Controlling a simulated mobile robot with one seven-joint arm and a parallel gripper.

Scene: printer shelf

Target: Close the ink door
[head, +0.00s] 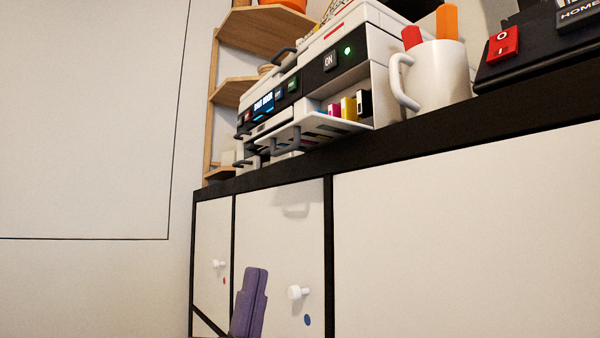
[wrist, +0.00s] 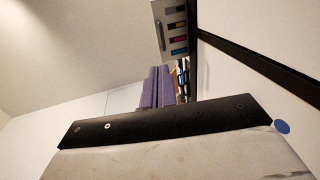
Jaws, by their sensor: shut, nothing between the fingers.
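The white printer (head: 366,45) stands on the black-topped cabinet, with a green light and a lit screen. Its ink door (head: 330,122) is open, hanging outward from the front at a near-flat angle, with a grey handle. Ink cartridges (head: 349,106) show in the open bay behind it. In the wrist view, a white panel with coloured patches and a handle, apparently the ink door (wrist: 171,30), is at the top. My purple gripper (head: 256,272) is shut and empty, low in front of the cabinet doors, below and apart from the ink door. Its fingers also show in the wrist view (wrist: 158,75).
A white mug (head: 436,78) with red and orange items stands right of the printer. A black device with a red switch (head: 503,44) is farther right. A wooden shelf (head: 232,92) stands behind at left. White knobs (head: 298,292) stick out from the cabinet doors.

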